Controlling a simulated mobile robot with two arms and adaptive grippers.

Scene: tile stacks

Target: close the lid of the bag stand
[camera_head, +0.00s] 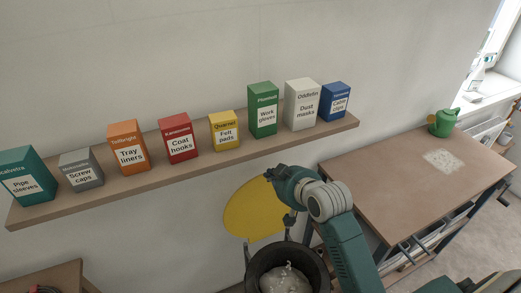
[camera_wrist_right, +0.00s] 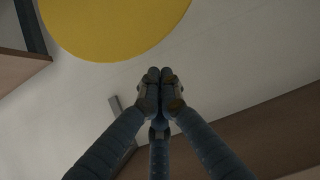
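The bag stand (camera_head: 254,268) is at the bottom middle of the head view, a round dark stand with a pale bag inside. Its round yellow lid (camera_head: 247,212) stands raised behind the opening, in front of the wall. The lid also fills the top of the right wrist view (camera_wrist_right: 115,30). My right gripper (camera_head: 289,221) is just right of the lid and above the stand's opening. In the right wrist view its fingertips (camera_wrist_right: 160,75) are together with nothing between them. Whether it touches the lid is unclear. My left gripper is out of view.
A wall shelf (camera_head: 200,172) carries a row of labelled boxes above the lid. A brown worktable (camera_head: 400,185) with a green watering can (camera_head: 442,123) stands at the right. A brown surface (camera_head: 55,278) shows at the lower left.

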